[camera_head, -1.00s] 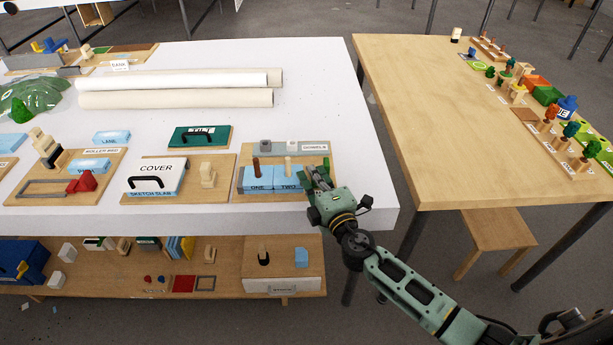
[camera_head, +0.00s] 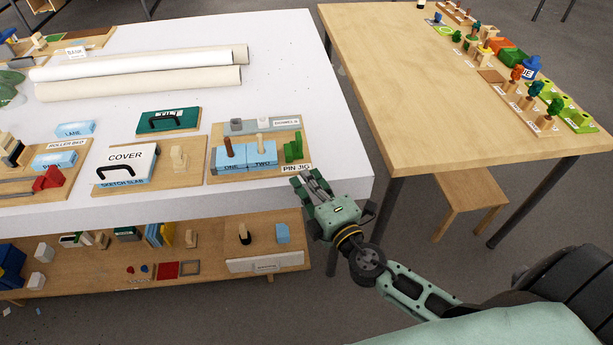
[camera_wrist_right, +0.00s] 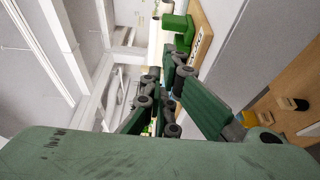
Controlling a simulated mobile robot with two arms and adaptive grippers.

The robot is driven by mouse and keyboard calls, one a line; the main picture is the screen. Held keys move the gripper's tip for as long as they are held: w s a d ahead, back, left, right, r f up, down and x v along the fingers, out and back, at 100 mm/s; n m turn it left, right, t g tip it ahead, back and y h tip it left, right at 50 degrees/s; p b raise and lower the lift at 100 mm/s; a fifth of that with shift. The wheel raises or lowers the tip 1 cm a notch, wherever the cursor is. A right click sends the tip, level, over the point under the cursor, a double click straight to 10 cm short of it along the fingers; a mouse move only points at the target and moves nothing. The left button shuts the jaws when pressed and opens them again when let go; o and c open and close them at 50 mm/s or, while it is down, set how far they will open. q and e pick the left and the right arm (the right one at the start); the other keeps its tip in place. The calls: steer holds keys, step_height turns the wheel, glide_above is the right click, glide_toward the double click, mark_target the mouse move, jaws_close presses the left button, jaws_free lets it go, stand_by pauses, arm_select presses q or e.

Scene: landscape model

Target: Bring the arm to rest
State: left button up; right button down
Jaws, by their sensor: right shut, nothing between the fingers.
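My right gripper (camera_head: 312,184) is shut and empty in the head view. It is just off the front right corner of the white table (camera_head: 345,165), near the pin jig board (camera_head: 297,168). On that board a green stepped block (camera_head: 293,148) stands at the right, beside two blue blocks marked ONE (camera_head: 230,158) and TWO (camera_head: 261,156). In the right wrist view the gripper fingers (camera_wrist_right: 165,95) reach away from the camera, with a green block (camera_wrist_right: 177,27) on the board beyond them. My left gripper is not in view.
A wooden table (camera_head: 420,80) with model trees and blocks stands at the right, with a bench (camera_head: 465,190) below it. A lower shelf (camera_head: 205,262) with small parts runs under the white table. A gap of bare floor lies between the tables.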

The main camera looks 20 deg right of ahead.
steer(key=s+d+f+m+g+h, duration=0.1)
steer(key=s+d+f+m+g, duration=0.2)
steer(key=f, duration=0.8)
steer(key=s+d+f+m+g+h+p, duration=0.1)
steer(key=s+f+m+g, duration=0.3)
steer(key=f, duration=0.6)
steer(key=s+d+f+m+g+h, duration=0.15)
steer(key=s+f, duration=0.35)
steer(key=f, duration=0.6)
steer(key=s+a+f+m+g, duration=0.1)
steer(key=s+f+m+g, duration=0.1)
steer(key=s+f, duration=0.4)
steer(key=s+a+f+m+g+y, duration=0.1)
steer(key=s+f+m+g, duration=0.2)
steer(key=s, duration=1.2)
steer(key=s+a+f+m+g+y+p, duration=0.1)
steer(key=s+a+f+m+g, duration=0.1)
steer(key=s+f, duration=0.7)
steer(key=shift+s+f+m+g, duration=0.2)
steer(key=shift+s+m+g, duration=0.25)
steer(key=shift+s+g, duration=0.45)
steer(key=shift+s, duration=0.1)
